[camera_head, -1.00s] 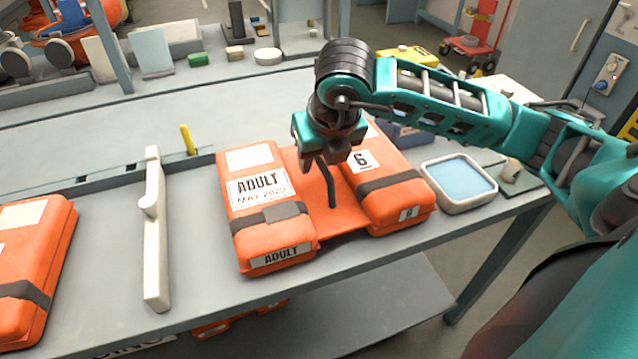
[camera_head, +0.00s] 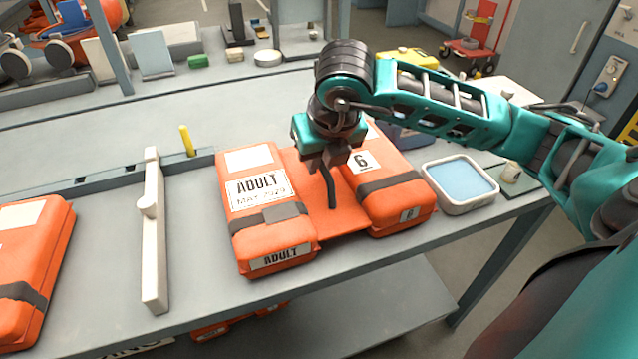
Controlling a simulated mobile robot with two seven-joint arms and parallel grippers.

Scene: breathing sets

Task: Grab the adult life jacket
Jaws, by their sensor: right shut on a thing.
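The adult life jacket (camera_head: 266,225) is orange, with two padded halves joined by a flat middle, grey straps and white labels reading "ADULT" and "6". It lies on the grey workbench. My right gripper (camera_head: 328,168) comes down over its middle from above and is shut on the dark strap loop (camera_head: 331,188) that rises between the two halves. The fingertips are small and partly dark against the loop. My left gripper is not in view.
A white upright divider (camera_head: 153,230) stands left of the jacket, and another orange jacket (camera_head: 30,265) lies beyond it. A tray with a blue inside (camera_head: 460,205) is close on the right. A yellow marker (camera_head: 187,141) stands behind. The bench's front edge is close.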

